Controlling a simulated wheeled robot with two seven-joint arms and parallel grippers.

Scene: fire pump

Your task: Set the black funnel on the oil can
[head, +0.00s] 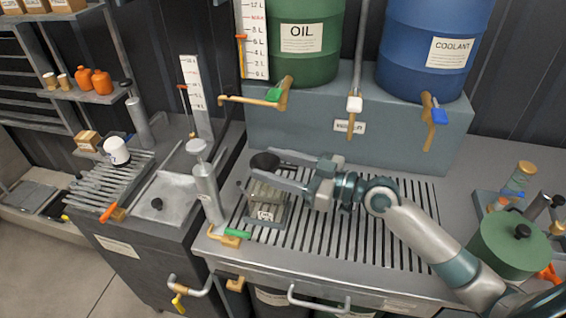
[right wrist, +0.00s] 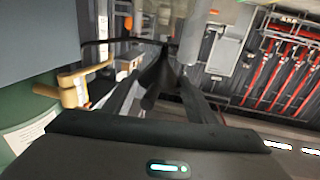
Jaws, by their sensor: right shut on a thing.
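The black funnel (head: 263,164) is held at the tips of my right gripper (head: 273,164), wide mouth up in the head view. It also shows dark between the fingers in the right wrist view (right wrist: 154,82). Just below it in the head view is a squat olive-grey container (head: 268,195) on a small labelled stand (head: 265,213); it may be the oil can, but I cannot read the label. The funnel appears above its back edge, and I cannot tell whether they touch. The funnel's lower part is hidden in the head view. My left gripper is not in view.
A slotted drain grille (head: 340,225) covers the bench. A grey pump cylinder (head: 207,190) stands close left of the funnel. The green OIL drum (head: 305,65) and blue COOLANT drum (head: 420,70) have taps overhanging the back. A green lidded pot (head: 505,245) stands at right.

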